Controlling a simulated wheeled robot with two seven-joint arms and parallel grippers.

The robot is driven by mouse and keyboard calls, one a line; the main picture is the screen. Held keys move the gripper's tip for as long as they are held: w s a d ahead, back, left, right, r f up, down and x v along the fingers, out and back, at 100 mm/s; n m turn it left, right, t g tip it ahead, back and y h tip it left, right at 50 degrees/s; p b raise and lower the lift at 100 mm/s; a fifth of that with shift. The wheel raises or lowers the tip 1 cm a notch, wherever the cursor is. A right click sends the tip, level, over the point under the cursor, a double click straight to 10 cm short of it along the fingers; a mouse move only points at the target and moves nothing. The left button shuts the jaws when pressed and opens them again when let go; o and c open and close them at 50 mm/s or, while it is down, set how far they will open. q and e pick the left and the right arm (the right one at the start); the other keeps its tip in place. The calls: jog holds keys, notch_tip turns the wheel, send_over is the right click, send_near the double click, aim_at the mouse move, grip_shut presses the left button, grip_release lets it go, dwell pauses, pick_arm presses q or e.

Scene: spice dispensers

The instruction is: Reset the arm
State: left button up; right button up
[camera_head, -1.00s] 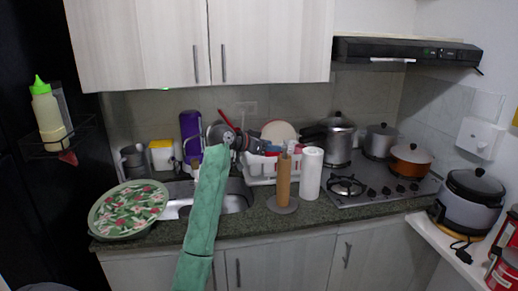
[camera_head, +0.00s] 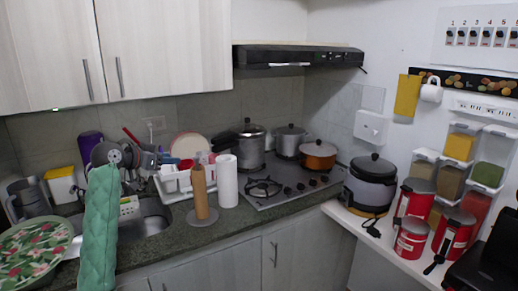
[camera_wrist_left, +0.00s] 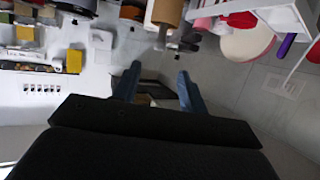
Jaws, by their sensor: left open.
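My left arm, in a green quilted sleeve, rises from the lower left in the head view. Its grey gripper (camera_head: 122,154) is raised in front of the sink and the back wall. In the left wrist view the two blue-grey fingers (camera_wrist_left: 157,80) are spread apart, with nothing between them. The gripper is open and empty. My right gripper does not show.
A dish rack (camera_head: 180,181), brown roll (camera_head: 199,190) and paper towel (camera_head: 227,181) stand right of the arm. The stove holds pots, including an orange pot (camera_head: 318,155). A rice cooker (camera_head: 371,184), red canisters (camera_head: 412,238) and spice dispensers (camera_head: 460,145) are at right.

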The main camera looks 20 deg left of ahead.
pick_arm(q)
jog(key=s+d+f+g+y, duration=0.15)
jog(key=s+d+f, duration=0.35)
jog(key=f, duration=0.5)
jog(key=s+d+f+g, duration=0.2)
jog(key=d+f, duration=0.5)
jog(key=f, duration=0.3)
jog(key=s+d+f+g+y, duration=0.15)
jog(key=s+d+f, duration=0.35)
jog(key=f, duration=0.5)
jog(key=s+d+f+n+g, duration=0.1)
jog(key=s+d+f+g, duration=0.1)
jog(key=s+d+f, duration=0.55)
jog(key=s+d+f+g+y, duration=0.15)
jog(key=s+d, duration=0.25)
jog(key=s, duration=0.7)
jog(key=s+d+f+n+g, duration=0.1)
jog(key=s+d+f, duration=0.5)
jog(key=s, duration=0.3)
jog(key=s+d+f+g, duration=0.1)
jog(key=d+f, duration=0.2)
jog(key=f, duration=0.6)
jog(key=s+d+f+g+h, duration=0.1)
jog(key=d+f, duration=0.2)
jog(key=f, duration=0.6)
jog(key=shift+a+g, duration=0.1)
jog(key=shift+g, duration=0.25)
